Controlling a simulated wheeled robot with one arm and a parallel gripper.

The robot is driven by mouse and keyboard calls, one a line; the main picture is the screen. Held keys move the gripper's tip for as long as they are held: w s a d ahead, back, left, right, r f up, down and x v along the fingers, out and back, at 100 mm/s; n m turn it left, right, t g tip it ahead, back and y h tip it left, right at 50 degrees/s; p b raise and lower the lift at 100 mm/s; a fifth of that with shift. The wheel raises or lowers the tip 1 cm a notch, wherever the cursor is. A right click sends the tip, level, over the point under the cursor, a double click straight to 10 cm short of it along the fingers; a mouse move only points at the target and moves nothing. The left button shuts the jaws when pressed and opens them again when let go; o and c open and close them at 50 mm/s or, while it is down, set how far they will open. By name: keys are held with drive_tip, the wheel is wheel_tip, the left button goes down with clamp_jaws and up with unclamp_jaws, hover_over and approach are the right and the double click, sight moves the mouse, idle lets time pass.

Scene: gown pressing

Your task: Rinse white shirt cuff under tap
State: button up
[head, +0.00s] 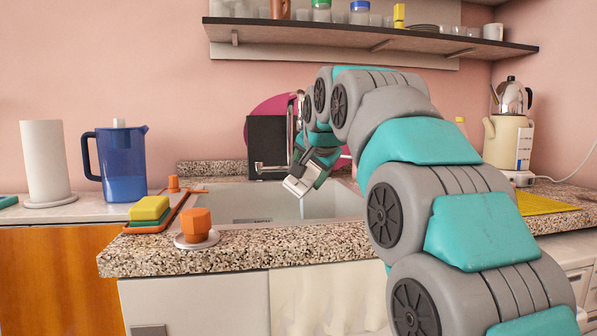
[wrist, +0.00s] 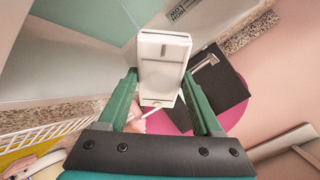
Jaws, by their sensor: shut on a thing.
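My gripper (head: 306,176) is over the sink basin (head: 338,206), angled downward. In the wrist view its green fingers (wrist: 160,75) are shut on a white boxy piece (wrist: 162,48) with a narrow slot. I cannot tell whether this is the shirt cuff; no shirt is clearly recognisable. The metal tap (head: 269,168) sticks out in front of a black panel behind the sink, and it also shows in the wrist view (wrist: 204,63). The held piece is near the spout in the head view; whether they touch is unclear. No running water can be made out.
A blue jug (head: 117,164) and a paper roll (head: 46,160) stand left of the sink. A yellow sponge (head: 149,208) and an orange-topped stopper (head: 197,226) are on the front left counter. A kettle (head: 508,145) stands at the right. A shelf (head: 350,40) hangs above.

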idle(0.4)
drive_tip(key=p+v, duration=0.1)
drive_tip(key=v, duration=0.5)
drive_tip(key=shift+r, duration=0.2)
drive_tip(key=shift+s, duration=0.1)
idle(0.4)
